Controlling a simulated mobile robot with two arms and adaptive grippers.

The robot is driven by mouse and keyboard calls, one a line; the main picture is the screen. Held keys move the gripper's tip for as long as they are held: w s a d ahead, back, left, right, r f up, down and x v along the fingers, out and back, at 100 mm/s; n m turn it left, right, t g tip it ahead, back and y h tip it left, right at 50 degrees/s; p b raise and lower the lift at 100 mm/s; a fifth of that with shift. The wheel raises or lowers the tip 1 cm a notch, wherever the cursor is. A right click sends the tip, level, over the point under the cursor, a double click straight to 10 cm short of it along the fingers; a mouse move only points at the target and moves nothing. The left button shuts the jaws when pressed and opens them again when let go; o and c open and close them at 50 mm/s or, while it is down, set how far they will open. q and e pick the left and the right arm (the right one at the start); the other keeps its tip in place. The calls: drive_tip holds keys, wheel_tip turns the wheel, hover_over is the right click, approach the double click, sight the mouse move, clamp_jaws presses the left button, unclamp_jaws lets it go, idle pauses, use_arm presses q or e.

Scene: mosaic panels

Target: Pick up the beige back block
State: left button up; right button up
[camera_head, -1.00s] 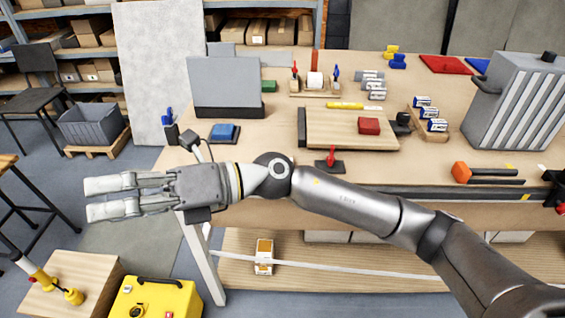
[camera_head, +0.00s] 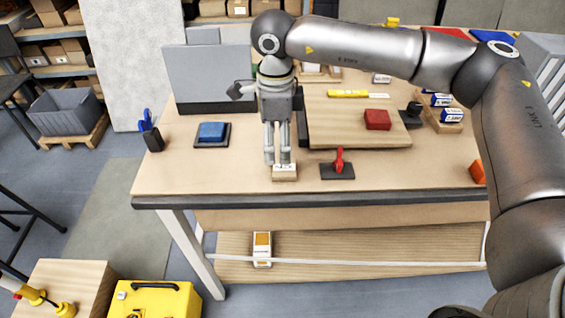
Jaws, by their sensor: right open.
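A small beige block (camera_head: 284,174) with dark marks on its top lies near the front edge of the workbench. My right gripper (camera_head: 278,159) points down just above and behind it, its fingers open. The fingertips overlap the back of the block in this view. I cannot tell whether they touch it. My left gripper is out of view.
A red-handled clamp on a dark base (camera_head: 338,167) stands just right of the block. A blue block on a dark pad (camera_head: 211,133) lies to the left. A wooden board (camera_head: 350,133) with a red block (camera_head: 377,120) is behind. The bench (camera_head: 165,178) is clear at front left.

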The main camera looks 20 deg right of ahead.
sight(276, 167)
wheel_tip(276, 167, down, 2)
drive_tip(key=shift+f+p, duration=0.3)
drive_tip(key=shift+f, duration=0.05)
wheel_tip(276, 167, down, 4)
drive_tip(key=shift+s+a+f+p, duration=0.1)
drive_tip(key=shift+a+f+p, duration=0.05)
drive_tip(key=shift+p, duration=0.9)
drive_tip(key=shift+f, duration=0.35)
drive_tip(key=shift+c, duration=0.4)
drive_tip(key=c, duration=1)
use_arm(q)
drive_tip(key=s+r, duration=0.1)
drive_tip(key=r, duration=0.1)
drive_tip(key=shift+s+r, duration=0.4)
use_arm(e)
drive_tip(key=shift+o, duration=0.2)
